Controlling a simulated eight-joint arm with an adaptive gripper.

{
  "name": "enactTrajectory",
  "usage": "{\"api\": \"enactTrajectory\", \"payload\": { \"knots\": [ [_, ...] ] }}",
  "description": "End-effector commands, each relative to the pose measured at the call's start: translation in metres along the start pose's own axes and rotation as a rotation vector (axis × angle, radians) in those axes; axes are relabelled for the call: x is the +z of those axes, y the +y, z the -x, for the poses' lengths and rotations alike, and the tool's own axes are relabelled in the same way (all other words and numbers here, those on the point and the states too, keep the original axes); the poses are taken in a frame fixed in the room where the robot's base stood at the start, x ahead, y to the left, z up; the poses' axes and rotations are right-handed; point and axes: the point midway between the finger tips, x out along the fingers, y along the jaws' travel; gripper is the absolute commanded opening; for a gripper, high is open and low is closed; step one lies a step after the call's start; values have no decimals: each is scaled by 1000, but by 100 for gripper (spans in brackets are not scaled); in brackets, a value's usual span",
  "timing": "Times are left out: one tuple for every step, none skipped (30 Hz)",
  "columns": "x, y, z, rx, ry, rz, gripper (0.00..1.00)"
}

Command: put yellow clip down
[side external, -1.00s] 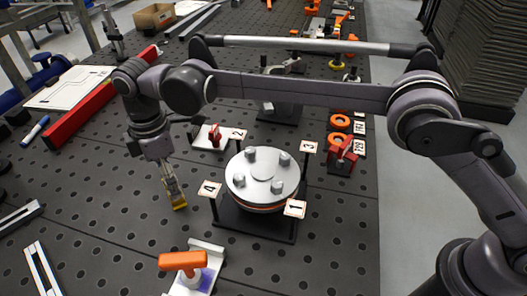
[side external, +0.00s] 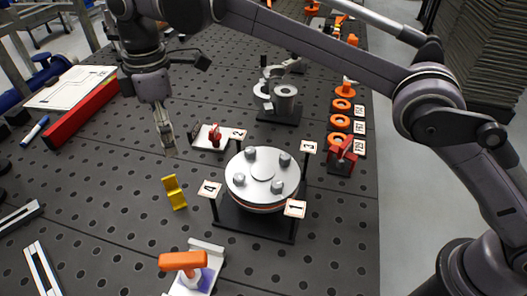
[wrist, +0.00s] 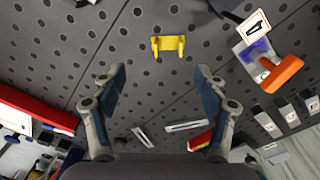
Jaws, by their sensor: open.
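The yellow clip (side external: 174,192) rests on the dark perforated table, left of the round flange fixture. In the wrist view the yellow clip (wrist: 168,45) lies beyond my fingertips, near the top middle, with its two prongs pointing down in the picture. My gripper (side external: 170,152) is above the table, apart from the clip and farther back in the side view. In the wrist view my gripper (wrist: 159,78) has its two fingers wide apart with nothing between them.
The flange fixture (side external: 262,178) with numbered tags stands right of the clip. An orange-handled clamp (side external: 184,262) is at the front. A red bar (side external: 82,117) and a blue marker (side external: 34,130) lie at the left. Bare table surrounds the clip.

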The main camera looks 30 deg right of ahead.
Motion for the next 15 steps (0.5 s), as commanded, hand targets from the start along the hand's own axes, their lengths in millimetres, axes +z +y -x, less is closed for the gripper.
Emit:
{"api": "enactTrajectory", "payload": {
  "knots": [
    [16,7,9,12,11,-47,73],
    [24,10,14,20,18,-75,73],
    [37,15,20,33,30,-118,73],
    [46,18,25,42,38,-150,73],
    [56,21,30,52,47,-182,73],
    [70,23,35,64,58,-224,73],
    [80,25,39,73,68,-256,73],
    [90,26,42,82,76,-287,73],
    [104,26,47,95,88,-330,73],
    [115,26,50,104,97,-360,73],
    [126,26,52,113,105,-393,73],
    [140,25,56,126,118,-434,73],
    [150,24,57,135,126,-466,73],
    [161,22,59,145,136,-497,73],
    [175,19,61,156,148,-538,73]
  ]
}}
